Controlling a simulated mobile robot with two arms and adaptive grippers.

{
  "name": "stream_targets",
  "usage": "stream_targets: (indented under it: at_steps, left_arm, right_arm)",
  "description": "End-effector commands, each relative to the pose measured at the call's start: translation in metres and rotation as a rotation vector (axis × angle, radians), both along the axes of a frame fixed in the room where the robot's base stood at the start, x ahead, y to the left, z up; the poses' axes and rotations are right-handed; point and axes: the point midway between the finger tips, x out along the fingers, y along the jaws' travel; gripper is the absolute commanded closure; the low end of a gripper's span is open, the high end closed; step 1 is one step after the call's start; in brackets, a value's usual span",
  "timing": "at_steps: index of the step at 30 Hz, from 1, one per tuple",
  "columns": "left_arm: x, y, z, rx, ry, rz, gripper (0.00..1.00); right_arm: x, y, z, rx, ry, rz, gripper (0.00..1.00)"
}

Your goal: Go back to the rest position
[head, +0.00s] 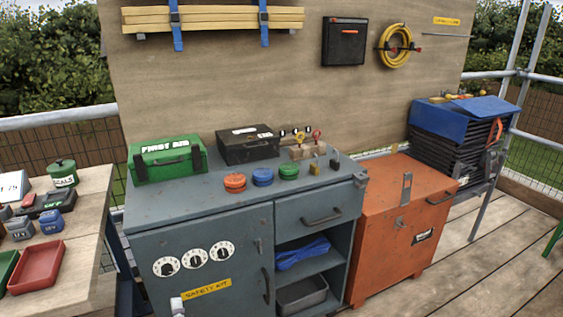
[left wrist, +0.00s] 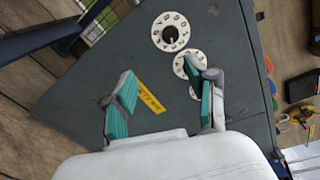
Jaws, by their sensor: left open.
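My left gripper (left wrist: 160,72) is open in the left wrist view, its two teal-padded fingers spread apart with nothing between them. It faces the grey cabinet door (left wrist: 85,90), with the yellow label (left wrist: 150,97) showing between the fingers. White dials (left wrist: 170,32) are beyond the fingertips, and one finger partly covers a dial. In the head view the same grey cabinet (head: 145,240) stands in the middle with its door shut. A small pale part shows at the bottom edge by the yellow label (head: 206,290); I cannot tell what it is. My right gripper is in neither view.
A green first aid box (head: 167,162), a black case (head: 247,146) and coloured round pieces (head: 262,177) sit on the cabinet top. A wooden table (head: 85,240) with trays stands left. An orange chest (head: 385,245) stands right. Open deck (head: 480,270) lies at the right front.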

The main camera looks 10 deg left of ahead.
Motion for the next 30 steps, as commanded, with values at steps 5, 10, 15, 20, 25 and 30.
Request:
stream_targets:
  at_steps: [5, 10, 15, 20, 25, 30]
  left_arm:
    - [-0.028, -0.004, -0.097, -0.260, 0.159, 0.028, 0.43]
    - [-0.090, -0.019, -0.212, -0.626, 0.342, 0.139, 0.43]
    - [-0.167, -0.043, -0.297, -0.962, 0.472, 0.322, 0.43]
    - [-0.229, -0.065, -0.343, -1.191, 0.535, 0.500, 0.43]
    - [-0.287, -0.086, -0.375, -1.382, 0.568, 0.693, 0.43]
    - [-0.325, -0.093, -0.369, -1.461, 0.578, 0.798, 0.43]
  right_arm:
    - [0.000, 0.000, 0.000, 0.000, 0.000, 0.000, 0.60]
    - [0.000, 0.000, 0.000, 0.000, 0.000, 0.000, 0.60]
    - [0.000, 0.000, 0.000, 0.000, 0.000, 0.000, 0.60]
    - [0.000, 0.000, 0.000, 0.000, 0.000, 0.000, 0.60]
    - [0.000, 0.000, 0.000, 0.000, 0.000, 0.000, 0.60]
    - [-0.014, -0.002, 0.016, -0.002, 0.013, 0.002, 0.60]
